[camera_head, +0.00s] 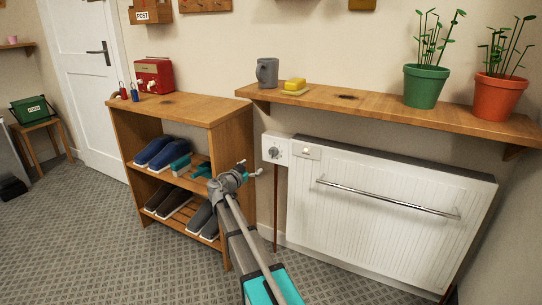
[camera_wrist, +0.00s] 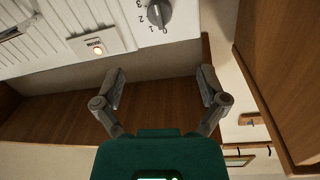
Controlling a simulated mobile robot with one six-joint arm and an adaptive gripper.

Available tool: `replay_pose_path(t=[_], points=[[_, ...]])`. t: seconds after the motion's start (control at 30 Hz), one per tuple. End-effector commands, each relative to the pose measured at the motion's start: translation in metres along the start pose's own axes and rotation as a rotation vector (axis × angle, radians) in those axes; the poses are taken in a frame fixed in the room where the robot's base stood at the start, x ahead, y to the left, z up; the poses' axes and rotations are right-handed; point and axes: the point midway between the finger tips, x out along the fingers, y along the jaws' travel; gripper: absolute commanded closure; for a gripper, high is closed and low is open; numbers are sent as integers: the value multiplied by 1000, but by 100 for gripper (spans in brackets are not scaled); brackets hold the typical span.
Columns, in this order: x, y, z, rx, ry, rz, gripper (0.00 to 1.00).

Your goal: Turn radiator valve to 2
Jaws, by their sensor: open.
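The radiator valve is a grey round knob (camera_head: 274,152) on a white plate at the upper left corner of the white radiator (camera_head: 370,200). In the wrist view the knob (camera_wrist: 157,13) is at the top edge, partly cut off, with the digits 0, 1, 2 and 3 printed around it. I cannot tell which digit it points to. My gripper (camera_head: 251,168) is in front of and below the knob, to its left.
A small panel with a lit lamp (camera_wrist: 98,50) is beside the knob. A shoe rack (camera_head: 180,110) stands close on the left. A towel bar (camera_head: 385,198) crosses the radiator.

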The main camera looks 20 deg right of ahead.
Motion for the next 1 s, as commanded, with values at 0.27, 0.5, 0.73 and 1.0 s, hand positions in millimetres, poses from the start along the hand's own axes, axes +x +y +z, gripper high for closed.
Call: replay_pose_path(t=[0.27, 0.5, 0.73, 1.0], points=[[0, 1, 0, 0, 0, 1, 8], [8, 1, 0, 0, -1, 3, 8], [30, 0, 0, -1, -1, 3, 8], [71, 0, 0, -1, -1, 5, 8]])
